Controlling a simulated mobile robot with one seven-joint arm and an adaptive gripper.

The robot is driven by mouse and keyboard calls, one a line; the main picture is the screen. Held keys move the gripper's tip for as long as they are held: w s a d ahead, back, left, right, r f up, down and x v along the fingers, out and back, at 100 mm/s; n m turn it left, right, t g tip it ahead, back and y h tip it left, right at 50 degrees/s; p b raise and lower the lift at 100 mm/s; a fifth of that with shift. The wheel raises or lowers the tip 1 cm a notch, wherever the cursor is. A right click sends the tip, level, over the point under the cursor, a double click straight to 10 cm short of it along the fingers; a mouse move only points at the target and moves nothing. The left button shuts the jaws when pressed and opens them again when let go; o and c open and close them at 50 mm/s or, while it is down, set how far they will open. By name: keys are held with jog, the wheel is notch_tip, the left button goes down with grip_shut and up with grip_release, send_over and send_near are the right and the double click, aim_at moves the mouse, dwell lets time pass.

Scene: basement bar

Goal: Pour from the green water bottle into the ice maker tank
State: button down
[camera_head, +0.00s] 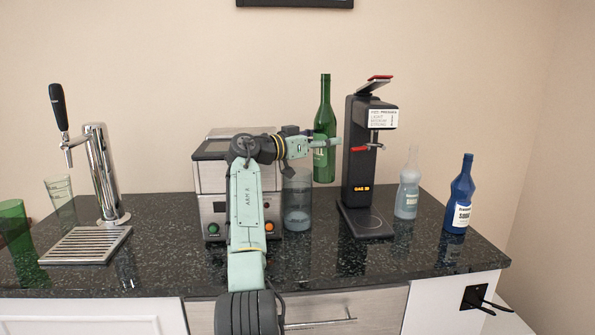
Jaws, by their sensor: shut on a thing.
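The green bottle (325,100) is upright between the metal machine and the black dispenser. My gripper (327,143) is shut on its body from the left. The bottle's base shows near the counter's back edge and seems raised, with no contact visible. The ice maker appears to be the metal machine (213,208) with green and orange buttons, left of the bottle; my arm crosses in front of it and hides much of it. A clear cylindrical vessel (298,212) stands at its right side, below and left of the bottle. I cannot tell whether this is the tank.
A black dispenser (357,160) with a lit display stands close right of the bottle. Farther right are a pale bottle (408,190) and a blue bottle (460,200). A beer tap (102,165), drip tray (88,246), clear glass (61,195) and green glass (15,235) are left.

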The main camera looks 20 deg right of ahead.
aim_at(320, 111)
jog(key=shift+r, duration=3.95)
